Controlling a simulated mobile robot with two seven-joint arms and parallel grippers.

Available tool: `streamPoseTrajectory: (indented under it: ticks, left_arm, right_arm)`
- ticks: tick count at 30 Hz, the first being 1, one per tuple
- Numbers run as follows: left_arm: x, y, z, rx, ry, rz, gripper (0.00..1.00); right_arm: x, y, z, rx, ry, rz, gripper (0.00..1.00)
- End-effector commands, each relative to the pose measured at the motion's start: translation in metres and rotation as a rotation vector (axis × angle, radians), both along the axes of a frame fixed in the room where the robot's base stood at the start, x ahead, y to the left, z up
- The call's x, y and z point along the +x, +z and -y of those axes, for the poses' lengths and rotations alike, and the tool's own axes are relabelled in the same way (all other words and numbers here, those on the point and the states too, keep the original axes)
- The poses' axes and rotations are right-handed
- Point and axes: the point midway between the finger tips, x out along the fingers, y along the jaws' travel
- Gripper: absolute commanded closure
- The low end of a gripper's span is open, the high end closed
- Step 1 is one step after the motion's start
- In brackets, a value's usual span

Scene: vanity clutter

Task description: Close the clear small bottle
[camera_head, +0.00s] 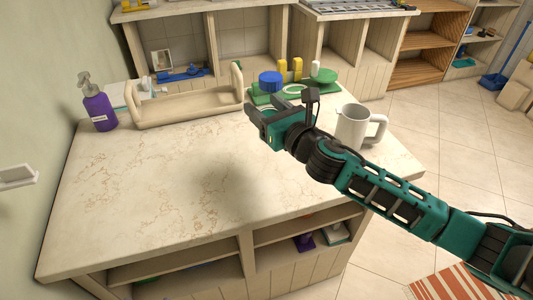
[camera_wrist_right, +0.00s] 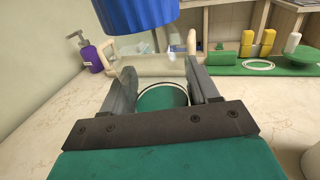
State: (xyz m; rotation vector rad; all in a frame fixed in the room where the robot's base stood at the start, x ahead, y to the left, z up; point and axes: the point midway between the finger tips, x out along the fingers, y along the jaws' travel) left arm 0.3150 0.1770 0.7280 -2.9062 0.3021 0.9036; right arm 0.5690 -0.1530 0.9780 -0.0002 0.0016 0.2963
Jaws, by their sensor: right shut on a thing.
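My right gripper (camera_head: 257,120) is above the vanity top, its fingers around a see-through shape that I take for the clear small bottle. In the right wrist view this bottle (camera_wrist_right: 163,97) shows between the fingers as a rounded outline with green seen through it. A blue ribbed lid (camera_wrist_right: 135,22) is close above the fingers, cut off by the top edge. The same blue lid (camera_head: 270,80) shows upright in the head view. The clear wall beneath it is hardly visible, so I cannot tell how firmly the lid sits. My left gripper is out of view.
A beige caddy (camera_head: 190,112) stands behind, with a purple pump bottle (camera_head: 98,108) to its left. A green tray (camera_head: 262,99) with yellow items is at the back. A white mug (camera_head: 350,128) stands right, close to my right arm. The front of the countertop (camera_head: 180,190) is clear.

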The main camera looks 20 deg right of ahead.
Motion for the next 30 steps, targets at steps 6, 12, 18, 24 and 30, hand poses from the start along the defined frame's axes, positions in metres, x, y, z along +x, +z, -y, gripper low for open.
streamPoseTrajectory:
  ticks: [6, 12, 18, 24, 30]
  left_arm:
    - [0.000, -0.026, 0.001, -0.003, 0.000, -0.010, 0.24]
    - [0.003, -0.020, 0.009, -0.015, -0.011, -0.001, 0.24]
    - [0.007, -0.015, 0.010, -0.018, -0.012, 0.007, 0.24]
    - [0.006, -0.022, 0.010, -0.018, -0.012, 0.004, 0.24]
    - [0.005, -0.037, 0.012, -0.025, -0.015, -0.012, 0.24]
  right_arm:
    - [0.000, -0.053, 0.000, 0.003, -0.001, 0.001, 1.00]
    - [0.001, -0.064, 0.000, 0.001, 0.000, 0.005, 1.00]
    - [0.000, -0.063, 0.000, 0.001, 0.001, 0.005, 1.00]
    - [0.000, -0.075, -0.001, 0.003, 0.000, 0.001, 1.00]
    - [0.000, -0.106, 0.000, 0.004, -0.001, 0.001, 1.00]
